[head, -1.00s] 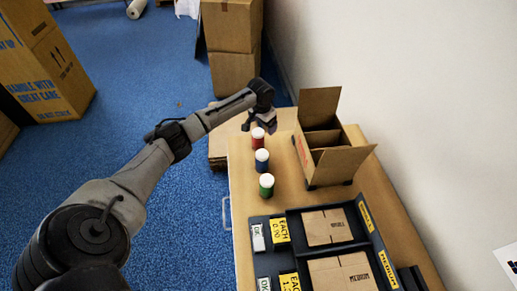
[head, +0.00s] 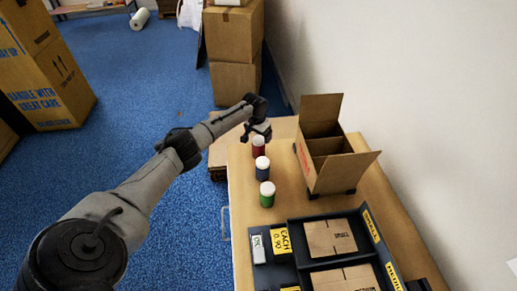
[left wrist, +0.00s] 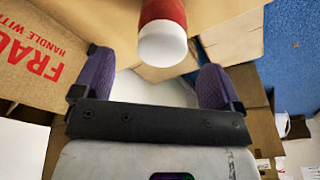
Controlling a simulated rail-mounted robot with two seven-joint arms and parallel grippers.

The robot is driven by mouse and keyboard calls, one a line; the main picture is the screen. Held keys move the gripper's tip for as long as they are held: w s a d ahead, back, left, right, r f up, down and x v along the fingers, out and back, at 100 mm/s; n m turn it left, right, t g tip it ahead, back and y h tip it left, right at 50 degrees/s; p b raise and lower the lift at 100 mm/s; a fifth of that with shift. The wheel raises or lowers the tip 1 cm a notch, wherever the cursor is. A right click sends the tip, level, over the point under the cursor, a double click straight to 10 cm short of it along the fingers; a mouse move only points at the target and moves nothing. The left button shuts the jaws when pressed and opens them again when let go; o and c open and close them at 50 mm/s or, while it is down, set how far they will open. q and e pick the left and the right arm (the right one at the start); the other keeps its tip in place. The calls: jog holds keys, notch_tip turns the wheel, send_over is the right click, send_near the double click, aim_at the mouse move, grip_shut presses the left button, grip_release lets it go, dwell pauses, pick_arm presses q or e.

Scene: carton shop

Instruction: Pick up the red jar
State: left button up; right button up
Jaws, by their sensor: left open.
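The red jar (head: 258,147) has a white lid and stands at the far end of the table, the farthest in a row of jars. In the left wrist view the red jar (left wrist: 163,35) shows at the top, its white lid just beyond and between the fingers. My left gripper (head: 257,132) is at the jar in the head view, partly behind it. In the left wrist view the left gripper (left wrist: 152,85) is open, its two purple-padded fingers apart with nothing between them. My right gripper is not in view.
A blue jar (head: 262,169) and a green jar (head: 267,194) stand nearer in the row. An open carton (head: 331,165) stands just to the right. A black tray (head: 289,230) with flat cartons lies at the front. The wall is close on the right.

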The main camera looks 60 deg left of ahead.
aim_at(258, 139)
pick_arm(q)
notch_tip(258, 139, down, 5)
jog(key=shift+a+r+b, duration=0.1)
jog(key=shift+b, duration=0.4)
jog(key=shift+c, duration=0.5)
jog(key=c, duration=0.9)
jog(key=shift+c, duration=0.6)
jog(key=shift+r, duration=0.1)
